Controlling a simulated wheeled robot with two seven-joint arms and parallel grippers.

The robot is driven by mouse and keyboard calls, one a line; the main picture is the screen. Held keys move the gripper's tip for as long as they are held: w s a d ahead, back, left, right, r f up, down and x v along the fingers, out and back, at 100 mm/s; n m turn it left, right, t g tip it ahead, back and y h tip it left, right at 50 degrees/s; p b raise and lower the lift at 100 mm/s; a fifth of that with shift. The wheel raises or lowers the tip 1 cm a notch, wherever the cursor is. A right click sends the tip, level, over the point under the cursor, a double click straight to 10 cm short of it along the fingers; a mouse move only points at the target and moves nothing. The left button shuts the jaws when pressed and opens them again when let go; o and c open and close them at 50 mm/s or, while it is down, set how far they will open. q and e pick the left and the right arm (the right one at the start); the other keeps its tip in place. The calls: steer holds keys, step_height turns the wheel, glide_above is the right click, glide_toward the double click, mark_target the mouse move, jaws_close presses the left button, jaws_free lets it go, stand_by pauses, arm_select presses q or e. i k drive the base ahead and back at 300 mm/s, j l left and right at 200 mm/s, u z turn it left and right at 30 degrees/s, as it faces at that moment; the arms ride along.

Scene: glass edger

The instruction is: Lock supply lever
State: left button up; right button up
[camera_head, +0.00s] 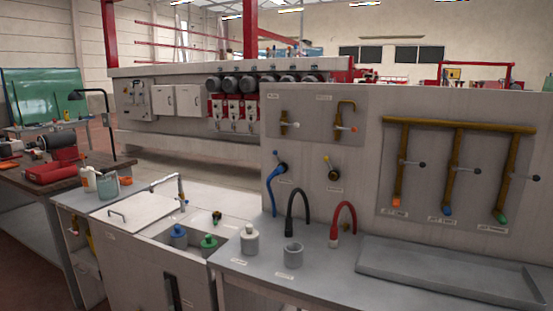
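Neither of my grippers is in view. Several levers are on the grey upright panel (350,200) at the right, and the labels are too small to tell which is the supply lever. A brass valve with a white-tipped lever (294,125) and one with an orange-tipped lever (352,129) sit at the top. A brass manifold (460,126) has three branches, each with a sideways lever: left (413,163), middle (466,169) and right (518,168).
A grey worktop (262,272) below the panel holds a white bottle (249,239), a grey cup (293,256), black and red curved hoses, and an empty shallow tray (450,275). A sink (160,239) with bottles is left of it. A cluttered bench (30,185) stands far left.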

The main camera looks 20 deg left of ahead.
mark_target(275, 153)
steer(key=i+j, duration=0.25)
steer(key=j, duration=0.15)
steer(key=i+j, duration=0.2)
steer(key=j, duration=0.2)
steer(key=i+j, duration=0.25)
steer(key=j+u, duration=0.05)
steer(key=j, duration=0.1)
